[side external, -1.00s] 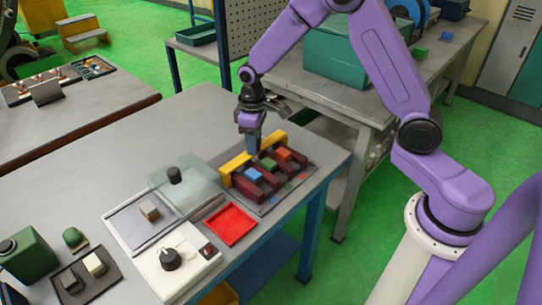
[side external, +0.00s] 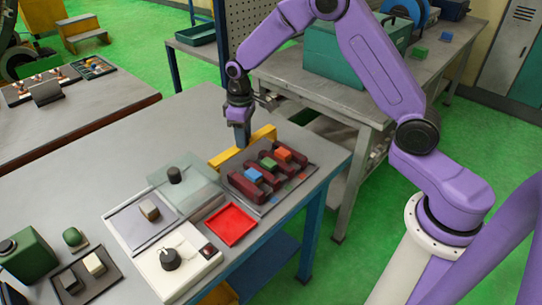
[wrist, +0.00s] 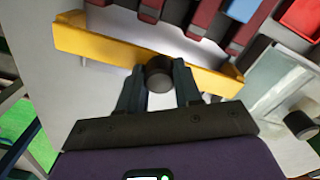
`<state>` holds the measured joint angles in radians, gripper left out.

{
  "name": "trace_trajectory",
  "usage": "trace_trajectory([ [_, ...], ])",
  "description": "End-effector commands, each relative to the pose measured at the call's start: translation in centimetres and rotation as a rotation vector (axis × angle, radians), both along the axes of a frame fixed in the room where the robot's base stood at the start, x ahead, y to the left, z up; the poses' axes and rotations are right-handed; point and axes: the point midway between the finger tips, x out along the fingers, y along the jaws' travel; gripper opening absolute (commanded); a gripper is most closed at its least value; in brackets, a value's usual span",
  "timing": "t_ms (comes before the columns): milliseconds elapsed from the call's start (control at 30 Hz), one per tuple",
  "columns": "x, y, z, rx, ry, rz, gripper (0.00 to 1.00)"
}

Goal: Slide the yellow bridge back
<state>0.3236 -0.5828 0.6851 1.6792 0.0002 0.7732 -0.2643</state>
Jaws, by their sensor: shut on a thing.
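The yellow bridge (side external: 262,134) is a long bar on the grey table, behind the dark tray (side external: 262,207) that carries the dark red toothed block (side external: 243,187). Blue, green and orange pieces sit on that block. My gripper (side external: 241,143) points down at the middle of the bridge. In the wrist view, its two fingers (wrist: 160,85) are closed on the dark round knob (wrist: 160,72) of the yellow bridge (wrist: 95,42). A gap shows between the bridge and the red block there. The fingers hide the middle of the bridge in the side view.
A clear plate with a black knob (side external: 174,174) stands left of the toothed block. A red tray (side external: 231,225) and a white box with a dial (side external: 187,270) are in front. The table behind and left of the bridge is bare.

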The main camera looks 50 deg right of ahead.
Motion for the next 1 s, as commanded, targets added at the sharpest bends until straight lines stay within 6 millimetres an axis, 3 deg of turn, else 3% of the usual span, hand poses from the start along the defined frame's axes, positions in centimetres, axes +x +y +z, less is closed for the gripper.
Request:
trace_trajectory([
  [567,2.0,0.0,-0.5,-0.004,0.014,0.004,0.17],
  [600,2.0,0.0,-0.6,-0.004,0.015,0.004,0.4],
  [633,2.0,0.0,-0.6,-0.004,0.015,0.004,0.46],
  [733,2.0,0.0,-0.6,-0.004,0.015,0.004,0.46],
  [800,2.0,0.0,-0.5,-0.004,0.015,0.004,0.57],
  [1000,2.1,0.2,0.8,-0.002,0.011,0.004,0.57],
])
